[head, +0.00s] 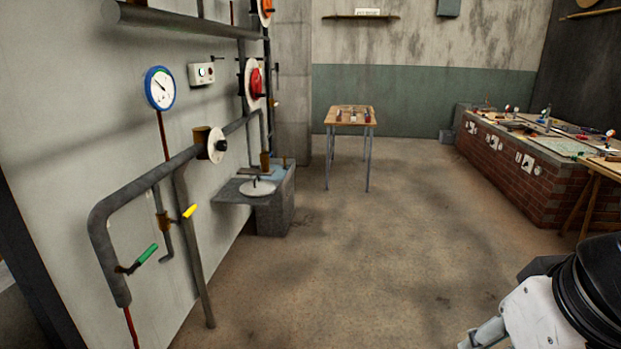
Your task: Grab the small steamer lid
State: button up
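A round, pale lid-like disc (257,187) with a small dark upright knob lies flat on a grey ledge (228,197) by the left wall. It looks like the small steamer lid, but it is small in the picture and I cannot be sure. Parts of my arm show at the bottom right corner, well apart from the disc, with open floor between. My gripper's fingers do not show.
Grey pipes (108,240) with a green-handled valve (147,253) and a yellow-handled valve (189,211) run along the left wall. A wooden-topped table (350,110) stands at the back. A cluttered brick counter (505,168) lines the right side. The middle floor is clear.

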aim_at(255, 188)
jog(key=i, duration=1.85)
jog(key=i+l+u, duration=0.2)
jog(key=i+u, duration=0.2)
jog(key=i, duration=0.2)
jog(key=i+l+u, duration=0.4)
jog(key=i, duration=0.2)
jog(key=i+l+u, duration=0.35)
jog(key=i+l, duration=0.15)
jog(key=i+l+u, duration=0.4)
jog(key=l, duration=0.3)
